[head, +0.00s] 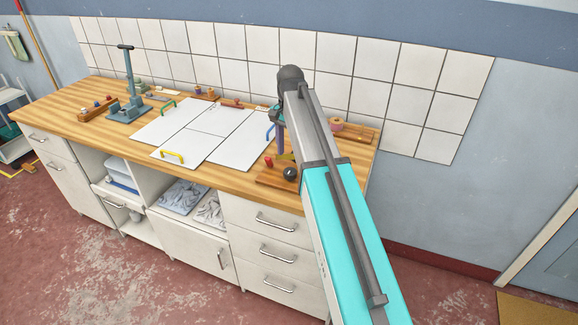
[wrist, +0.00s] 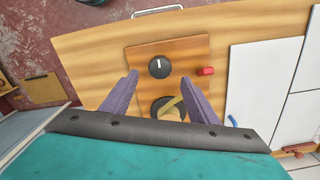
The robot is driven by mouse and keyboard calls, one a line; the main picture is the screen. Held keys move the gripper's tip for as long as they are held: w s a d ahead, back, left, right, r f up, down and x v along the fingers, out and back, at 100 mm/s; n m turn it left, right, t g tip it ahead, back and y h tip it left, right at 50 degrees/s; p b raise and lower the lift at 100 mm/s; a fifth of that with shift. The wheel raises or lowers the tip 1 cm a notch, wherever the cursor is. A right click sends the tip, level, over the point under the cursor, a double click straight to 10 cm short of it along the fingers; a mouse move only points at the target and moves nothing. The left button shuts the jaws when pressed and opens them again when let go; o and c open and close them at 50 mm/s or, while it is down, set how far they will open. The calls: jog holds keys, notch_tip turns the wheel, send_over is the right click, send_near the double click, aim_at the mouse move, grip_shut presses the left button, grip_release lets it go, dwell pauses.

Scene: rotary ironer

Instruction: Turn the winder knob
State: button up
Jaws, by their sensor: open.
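A round black knob with a white pointer line (wrist: 159,67) sits on a small wooden board (wrist: 190,52) on the bench. In the head view the dark knob (head: 290,174) is at the near right end of the bench top. My gripper (wrist: 160,76) is open and empty, its two purple fingers pointing at the board. In the wrist view the fingertips lie left and right of the knob, apart from it. In the head view the gripper (head: 281,151) is mostly hidden by my arm, and its tip appears slightly behind and above the knob.
A dark round piece with a tan band (wrist: 168,107) is on the board between my fingers. White panels (head: 205,135) with coloured handles cover the bench middle. A tiled wall (head: 260,45) stands behind.

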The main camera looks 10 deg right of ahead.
aim_at(290, 170)
jog(key=shift+f+p, duration=0.75)
jog(key=shift+f, duration=2.65)
jog(key=c, duration=1)
